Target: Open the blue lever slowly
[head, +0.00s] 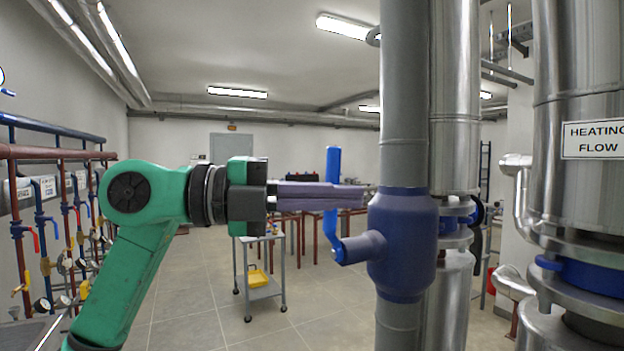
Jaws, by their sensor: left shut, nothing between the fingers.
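The blue lever (334,163) stands upright beside the grey vertical pipe (404,100). Its lower end bends into a short stem on the blue valve body (402,250). My left gripper (358,197) comes in from the left with its fingers level. The fingers are shut with nothing between them. They cross in front of the middle of the lever and hide that part. The fingertips end close to the top of the valve body. I cannot tell whether the fingers touch the lever. My right gripper is not in view.
Large metal-clad pipes, one with a "HEATING FLOW" sign (594,139), fill the right side. Red and blue pipes with small valves and gauges line the left wall. The tiled floor between is mostly clear.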

